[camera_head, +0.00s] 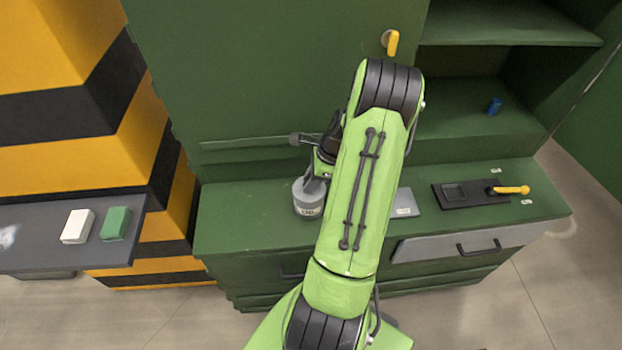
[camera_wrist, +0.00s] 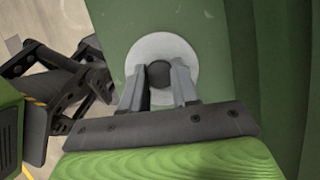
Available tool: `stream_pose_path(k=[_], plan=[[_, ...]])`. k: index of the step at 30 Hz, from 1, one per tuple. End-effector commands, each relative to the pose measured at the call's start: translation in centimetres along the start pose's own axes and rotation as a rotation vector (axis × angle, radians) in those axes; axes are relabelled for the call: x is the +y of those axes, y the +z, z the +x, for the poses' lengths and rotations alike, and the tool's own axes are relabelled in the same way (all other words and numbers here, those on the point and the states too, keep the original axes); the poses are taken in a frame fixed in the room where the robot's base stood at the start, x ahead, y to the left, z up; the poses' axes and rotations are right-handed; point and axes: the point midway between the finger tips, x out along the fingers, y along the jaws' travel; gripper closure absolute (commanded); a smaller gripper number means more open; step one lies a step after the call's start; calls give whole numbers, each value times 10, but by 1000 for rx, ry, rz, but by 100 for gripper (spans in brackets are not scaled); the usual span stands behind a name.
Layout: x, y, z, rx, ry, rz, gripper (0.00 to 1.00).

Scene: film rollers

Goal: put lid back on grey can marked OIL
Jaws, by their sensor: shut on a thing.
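The grey can (camera_head: 307,205) with a small dark-lettered label stands upright on the green worktop, left of my arm. My gripper (camera_head: 316,184) points down over the can's top and is partly hidden by my arm. In the wrist view my gripper (camera_wrist: 158,80) is shut on the dark round knob of the light grey lid (camera_wrist: 160,42). The lid hides the can in that view. In the head view the lid is at or just above the can's top; I cannot tell whether it is fully seated.
A grey plate (camera_head: 404,203) lies right of my arm. Farther right is a black tray (camera_head: 455,194) with a yellow handle (camera_head: 512,190). A blue object (camera_head: 493,106) sits in the cabinet recess. White and green blocks (camera_head: 115,224) lie on a grey shelf at left.

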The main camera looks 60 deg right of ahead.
Motion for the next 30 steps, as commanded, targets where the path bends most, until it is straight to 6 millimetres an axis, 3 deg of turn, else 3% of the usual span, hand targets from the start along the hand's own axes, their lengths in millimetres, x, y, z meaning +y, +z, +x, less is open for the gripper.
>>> stream_pose_path(k=[26, 27, 30], plan=[[0, 0, 0, 0, 0, 0, 100], [0, 0, 0, 0, 0, 0, 66], [0, 0, 0, 0, 0, 0, 51]])
